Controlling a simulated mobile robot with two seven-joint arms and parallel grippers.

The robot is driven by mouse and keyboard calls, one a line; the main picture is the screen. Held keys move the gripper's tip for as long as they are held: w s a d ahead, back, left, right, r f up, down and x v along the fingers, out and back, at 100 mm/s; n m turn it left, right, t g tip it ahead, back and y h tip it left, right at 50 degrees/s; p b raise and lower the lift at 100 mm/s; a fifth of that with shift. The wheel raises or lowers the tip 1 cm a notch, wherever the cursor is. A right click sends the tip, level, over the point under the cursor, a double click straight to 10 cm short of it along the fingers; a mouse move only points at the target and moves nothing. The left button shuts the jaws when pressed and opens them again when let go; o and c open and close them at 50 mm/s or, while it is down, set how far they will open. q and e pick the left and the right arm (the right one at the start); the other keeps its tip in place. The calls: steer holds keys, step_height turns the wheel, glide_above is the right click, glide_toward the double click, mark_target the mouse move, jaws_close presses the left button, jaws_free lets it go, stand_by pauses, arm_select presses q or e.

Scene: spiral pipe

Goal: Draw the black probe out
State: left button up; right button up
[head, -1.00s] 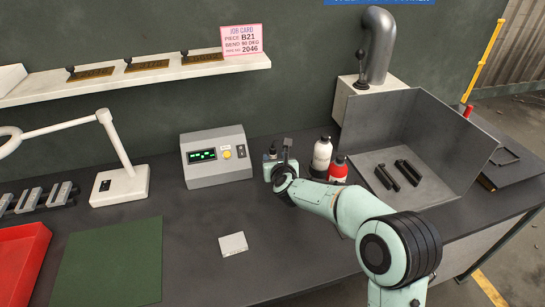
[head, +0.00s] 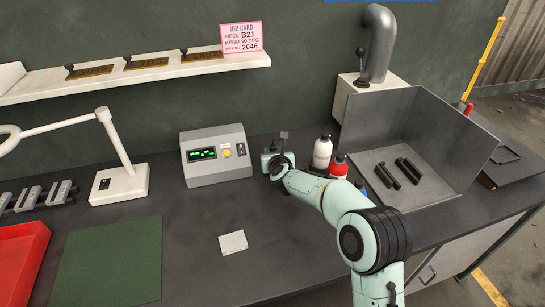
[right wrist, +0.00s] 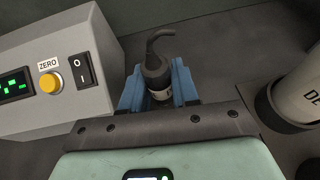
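The black probe (right wrist: 155,78) stands between the blue fingers of my right gripper (right wrist: 157,88) in the right wrist view, with a bent black cable at its top. The fingers press against both its sides, so the gripper looks shut on it. The probe's lower end is hidden. In the head view my right gripper (head: 277,160) is just right of the grey meter box (head: 215,155), and my wrist hides most of the probe. The meter box has a green display and a yellow ZERO button (right wrist: 49,84). My left gripper is not in view.
A white bottle (head: 322,153) and a red bottle (head: 338,167) stand close right of my right gripper. A grey metal tray (head: 440,180) with black parts is further right. A white lamp (head: 122,182) and green mat (head: 110,260) are left. The bench front is mostly clear.

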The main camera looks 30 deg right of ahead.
jaws_close()
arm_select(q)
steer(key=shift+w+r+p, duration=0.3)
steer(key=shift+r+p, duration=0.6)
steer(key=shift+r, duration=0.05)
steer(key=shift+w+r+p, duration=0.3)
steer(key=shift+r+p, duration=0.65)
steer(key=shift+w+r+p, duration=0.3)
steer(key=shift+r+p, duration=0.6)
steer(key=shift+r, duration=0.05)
arm_select(e)
steer(key=shift+r, duration=3.8)
